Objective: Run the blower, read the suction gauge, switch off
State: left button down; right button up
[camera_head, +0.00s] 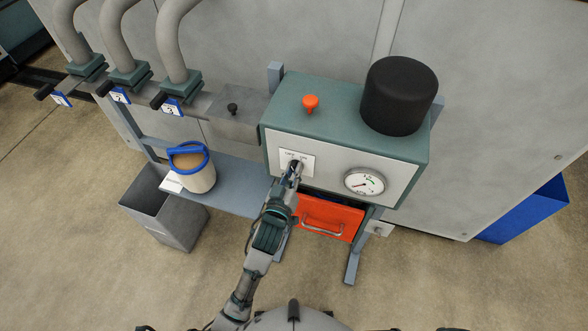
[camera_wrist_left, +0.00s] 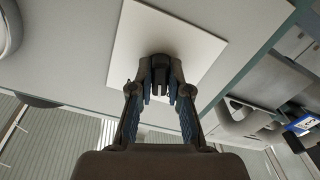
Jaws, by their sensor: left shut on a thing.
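The blower unit is a teal box with a pale front (camera_head: 330,165), standing on a blue-grey frame. A white switch plate (camera_head: 308,158) with off and on lettering sits at the left of its front. My left gripper (camera_head: 294,172) is at the switch, shut on the dark switch knob (camera_wrist_left: 159,62), as the left wrist view shows. The gripper partly hides the knob and the lettering. My right gripper is not in view.
An orange-red knob (camera_head: 310,103) and a black cylinder (camera_head: 399,95) stand on top of the unit. Below is a red drawer (camera_head: 325,218). To the left are a blue-rimmed pot (camera_head: 200,178), a grey bin (camera_head: 165,213) and several pipes with numbered gates (camera_head: 172,104). A blue bin (camera_head: 525,213) is at right.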

pick_arm(q)
jog(key=shift+n+p, duration=0.35)
jog(key=shift+n, duration=0.65)
jog(key=c, duration=1.1)
grip_release()
jog(key=v, duration=1.2)
